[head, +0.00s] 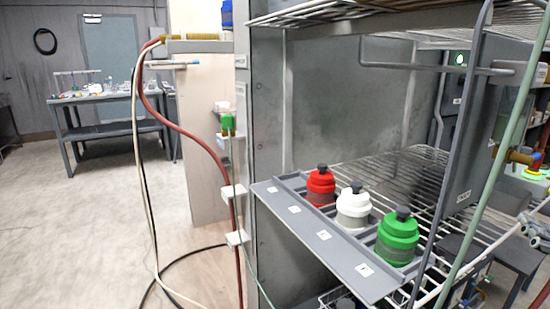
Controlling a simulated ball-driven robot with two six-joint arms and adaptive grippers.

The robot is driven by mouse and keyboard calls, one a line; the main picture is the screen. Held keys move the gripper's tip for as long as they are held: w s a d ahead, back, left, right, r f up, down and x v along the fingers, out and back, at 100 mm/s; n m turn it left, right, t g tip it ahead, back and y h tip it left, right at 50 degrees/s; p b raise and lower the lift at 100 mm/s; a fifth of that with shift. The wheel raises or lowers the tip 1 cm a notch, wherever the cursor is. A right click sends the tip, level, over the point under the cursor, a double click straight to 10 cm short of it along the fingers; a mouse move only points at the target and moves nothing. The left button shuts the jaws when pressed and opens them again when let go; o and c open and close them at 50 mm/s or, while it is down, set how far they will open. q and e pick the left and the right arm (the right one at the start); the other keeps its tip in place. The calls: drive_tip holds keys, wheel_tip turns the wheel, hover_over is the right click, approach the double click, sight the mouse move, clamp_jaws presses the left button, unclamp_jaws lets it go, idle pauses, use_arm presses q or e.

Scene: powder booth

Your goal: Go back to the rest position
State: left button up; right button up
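Neither of my grippers shows in the head view. A grey rack tray (300,235) with labels along its front edge sits on a wire shelf (425,180) inside the grey booth. Three bottles with dark caps stand upright in it: a red one (321,187), a white one (353,206) and a green one (398,238).
An upper wire shelf (310,12) overhangs the bottles. A red hose (190,135) and cables hang left of the booth wall (268,110). A pale green hose (500,160) crosses the right side. Open floor (70,215) lies left, with a cluttered table (100,97) behind.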

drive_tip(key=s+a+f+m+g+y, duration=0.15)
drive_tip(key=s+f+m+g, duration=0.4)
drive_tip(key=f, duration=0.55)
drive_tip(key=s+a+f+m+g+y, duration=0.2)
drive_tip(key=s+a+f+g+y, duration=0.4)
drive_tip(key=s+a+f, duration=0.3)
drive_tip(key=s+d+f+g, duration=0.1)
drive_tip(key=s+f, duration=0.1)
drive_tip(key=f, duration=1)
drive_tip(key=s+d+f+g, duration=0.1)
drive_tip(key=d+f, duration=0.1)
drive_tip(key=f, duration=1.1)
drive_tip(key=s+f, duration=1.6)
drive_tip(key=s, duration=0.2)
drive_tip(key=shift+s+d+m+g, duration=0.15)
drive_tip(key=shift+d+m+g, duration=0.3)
